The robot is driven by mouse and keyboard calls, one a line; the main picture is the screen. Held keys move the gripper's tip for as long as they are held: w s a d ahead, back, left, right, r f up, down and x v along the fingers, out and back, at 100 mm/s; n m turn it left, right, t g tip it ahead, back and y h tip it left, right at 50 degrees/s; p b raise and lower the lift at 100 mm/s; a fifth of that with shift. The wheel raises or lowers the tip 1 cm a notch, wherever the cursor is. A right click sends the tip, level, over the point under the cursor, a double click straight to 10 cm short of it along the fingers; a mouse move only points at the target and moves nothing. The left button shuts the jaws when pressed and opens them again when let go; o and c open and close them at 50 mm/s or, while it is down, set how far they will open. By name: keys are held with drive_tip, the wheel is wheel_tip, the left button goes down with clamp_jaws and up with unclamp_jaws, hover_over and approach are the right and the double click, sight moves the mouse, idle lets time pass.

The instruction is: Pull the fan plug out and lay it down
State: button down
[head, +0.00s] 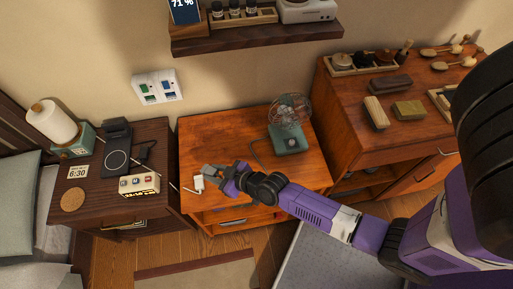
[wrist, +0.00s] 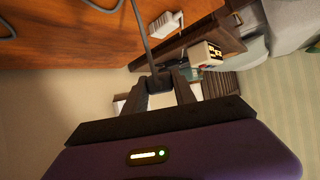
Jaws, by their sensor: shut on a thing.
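The fan (head: 289,138) has a green base and a wire cage and stands at the back of the orange-brown cabinet (head: 205,137). My gripper (head: 211,171) is over the left front of this cabinet. In the wrist view its fingers (wrist: 160,87) are shut on a small dark plug (wrist: 158,82). A dark cord (wrist: 141,35) runs from the plug toward the cabinet. The plug is hard to make out in the head view. The white wall outlet (head: 157,95) is well apart from my gripper and carries a green and a blue insert.
A white block (head: 198,184) with a lead lies on the cabinet near my gripper; it also shows in the wrist view (wrist: 165,25). A dark nightstand (head: 100,190) stands left, a desk (head: 360,140) with brushes right. A shelf (head: 255,38) hangs above. The cabinet's middle is fairly clear.

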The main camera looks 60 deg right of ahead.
drive_tip(key=s+d+n+g+y+p, duration=0.2)
drive_tip(key=s+d+n+g+p, duration=0.15)
drive_tip(key=d, duration=0.65)
drive_tip(key=s+d+r+n+g+p, duration=0.2)
drive_tip(key=s+r+n+g, duration=0.2)
drive_tip(key=s+g, duration=0.15)
drive_tip(key=shift+y, duration=0.3)
drive_tip(key=shift+s+f+b, duration=0.15)
drive_tip(key=shift+f+b, duration=0.65)
drive_tip(key=shift+f, duration=0.65)
drive_tip(key=shift+s+f+b, duration=0.15)
drive_tip(key=shift+f+b, duration=0.65)
drive_tip(key=shift+f, duration=0.65)
drive_tip(key=shift+s+f+b, duration=0.15)
drive_tip(key=shift+f+b, duration=0.65)
drive_tip(key=shift+f, duration=0.65)
drive_tip(key=shift+f+b, duration=1.4)
drive_tip(key=shift+f, duration=0.35)
drive_tip(key=c, duration=0.9)
unclamp_jaws()
drive_tip(key=shift+c, duration=0.2)
drive_tip(key=shift+r, duration=0.1)
